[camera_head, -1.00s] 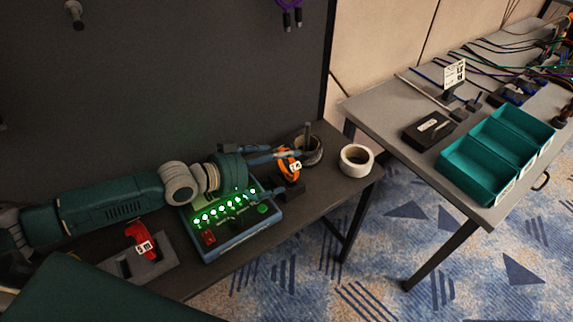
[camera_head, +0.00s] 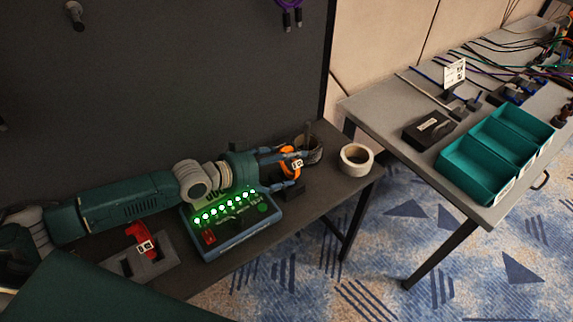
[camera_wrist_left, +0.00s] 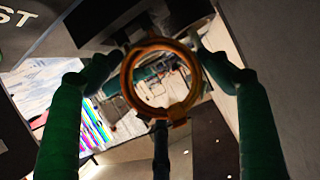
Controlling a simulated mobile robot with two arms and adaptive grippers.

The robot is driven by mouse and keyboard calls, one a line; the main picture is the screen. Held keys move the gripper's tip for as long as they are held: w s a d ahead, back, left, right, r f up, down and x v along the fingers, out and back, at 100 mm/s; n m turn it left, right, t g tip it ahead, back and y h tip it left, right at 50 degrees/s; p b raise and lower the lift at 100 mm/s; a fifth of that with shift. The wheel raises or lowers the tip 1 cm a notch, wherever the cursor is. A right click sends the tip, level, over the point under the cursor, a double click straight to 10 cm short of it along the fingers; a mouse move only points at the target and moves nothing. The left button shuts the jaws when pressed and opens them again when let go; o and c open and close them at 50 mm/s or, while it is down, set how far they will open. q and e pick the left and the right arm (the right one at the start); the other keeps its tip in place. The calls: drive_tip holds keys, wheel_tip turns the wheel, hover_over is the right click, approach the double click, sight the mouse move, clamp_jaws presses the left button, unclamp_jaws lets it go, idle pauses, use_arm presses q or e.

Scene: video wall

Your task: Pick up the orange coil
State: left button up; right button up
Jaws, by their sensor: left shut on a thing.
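The orange coil (camera_head: 291,166) is a ring with a white tag, standing upright just over its small dark holder (camera_head: 293,190) on the dark bench. I cannot tell whether it still touches the holder. My left gripper (camera_head: 284,158) reaches in from the left and is shut on the coil, its fingers partly hiding it. In the left wrist view the coil (camera_wrist_left: 190,85) shows as a full ring between the fingertips of the left gripper (camera_wrist_left: 158,66). My right gripper is out of view.
A control box with green lights (camera_head: 232,225) sits below my left arm. A red tagged piece (camera_head: 138,236) rests in a grey holder to the left. A white tape roll (camera_head: 356,158) and a dark cup (camera_head: 308,152) stand at the right. Teal bins (camera_head: 480,172) are on another table.

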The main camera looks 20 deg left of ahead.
use_arm(q)
wheel_tip(320, 180, up, 20)
drive_tip(key=shift+w+r, duration=0.1)
drive_tip(key=c, duration=0.3)
drive_tip(key=shift+c, duration=0.2)
idle(1.0)
